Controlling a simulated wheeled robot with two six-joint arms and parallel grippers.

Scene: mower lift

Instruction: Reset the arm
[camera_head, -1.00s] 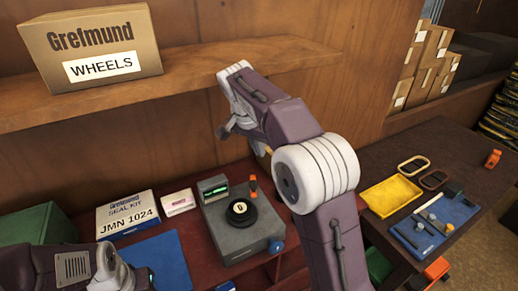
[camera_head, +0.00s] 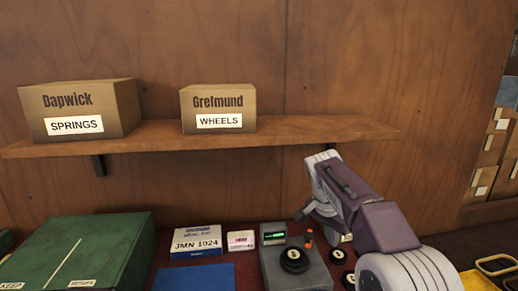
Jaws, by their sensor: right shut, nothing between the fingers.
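My right arm comes in from the lower right. Its gripper (camera_head: 322,222) is shut and empty, hanging above the table beside the grey device, with its fingers partly hidden by my wrist. It is below the shelf's right end and apart from the boxes. My left arm is not in view.
A wooden shelf (camera_head: 290,133) on the wall holds a Dapwick SPRINGS box (camera_head: 80,107) and a Grefmund WHEELS box (camera_head: 218,107). Below stand a green case (camera_head: 75,250), a JMN 1024 box (camera_head: 196,242), a blue mat (camera_head: 195,278) and a grey device (camera_head: 300,272) with a black disc.

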